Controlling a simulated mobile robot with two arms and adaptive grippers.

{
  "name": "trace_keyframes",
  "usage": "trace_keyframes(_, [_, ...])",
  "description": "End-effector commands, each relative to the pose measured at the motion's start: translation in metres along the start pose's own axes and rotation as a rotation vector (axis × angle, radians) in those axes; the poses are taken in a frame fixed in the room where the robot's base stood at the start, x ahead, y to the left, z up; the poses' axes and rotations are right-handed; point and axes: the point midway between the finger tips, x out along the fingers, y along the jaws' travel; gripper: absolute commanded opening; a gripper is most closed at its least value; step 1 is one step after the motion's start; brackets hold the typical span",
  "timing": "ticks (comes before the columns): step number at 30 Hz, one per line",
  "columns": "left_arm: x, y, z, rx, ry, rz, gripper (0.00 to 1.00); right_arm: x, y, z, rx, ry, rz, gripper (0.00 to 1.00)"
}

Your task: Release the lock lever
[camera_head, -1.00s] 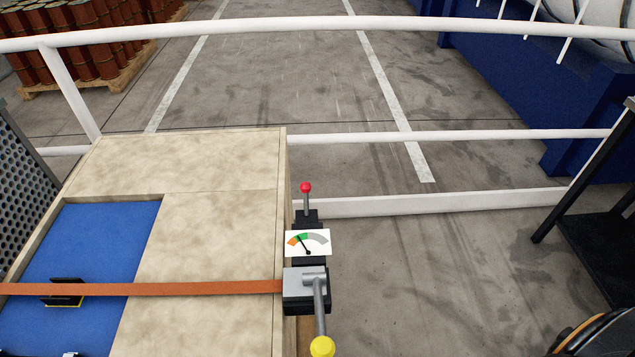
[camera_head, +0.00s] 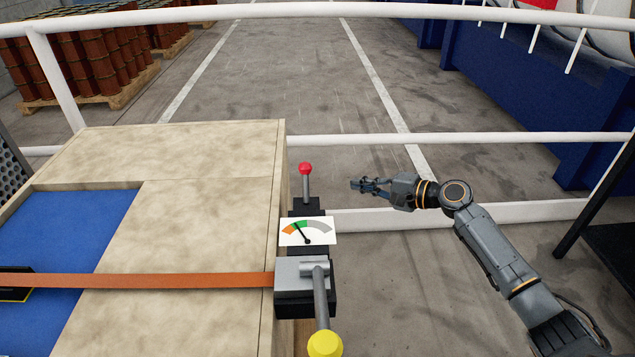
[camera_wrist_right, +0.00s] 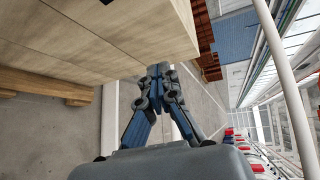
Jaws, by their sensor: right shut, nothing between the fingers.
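A short lever with a red knob (camera_head: 305,169) stands upright on a black mount at the right edge of the wooden crate (camera_head: 205,215). Nearer, a grey ratchet block (camera_head: 294,274) carries a longer lever with a yellow knob (camera_head: 325,344), pointing toward me. Which one is the lock lever is not marked. An orange strap (camera_head: 150,281) runs across the crate to the block. My right gripper (camera_head: 356,186) is shut and empty, right of the red knob and apart from it. The right wrist view shows its closed fingers (camera_wrist_right: 160,72) near the crate's side. My left gripper is out of view.
White railings (camera_head: 400,218) run behind the crate. A black stand (camera_head: 610,235) is at the right. Floor shows open between crate and stand.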

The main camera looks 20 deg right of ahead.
Motion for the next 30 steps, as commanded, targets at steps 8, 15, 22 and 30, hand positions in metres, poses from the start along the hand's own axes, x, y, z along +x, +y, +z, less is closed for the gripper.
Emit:
trace_keyframes(8, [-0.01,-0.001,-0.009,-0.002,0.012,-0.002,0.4,-0.013,-0.063,0.028,0.049,-0.129,-0.111,0.0])
trace_keyframes(15, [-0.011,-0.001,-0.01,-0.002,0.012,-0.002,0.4,-0.014,-0.065,0.029,0.052,-0.131,-0.113,0.0])
trace_keyframes(22, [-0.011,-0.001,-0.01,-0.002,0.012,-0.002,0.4,-0.003,-0.065,0.029,0.053,-0.13,-0.113,0.0])
trace_keyframes(30, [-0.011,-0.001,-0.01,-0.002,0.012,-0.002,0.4,0.049,-0.072,0.036,0.053,-0.131,-0.115,0.0])
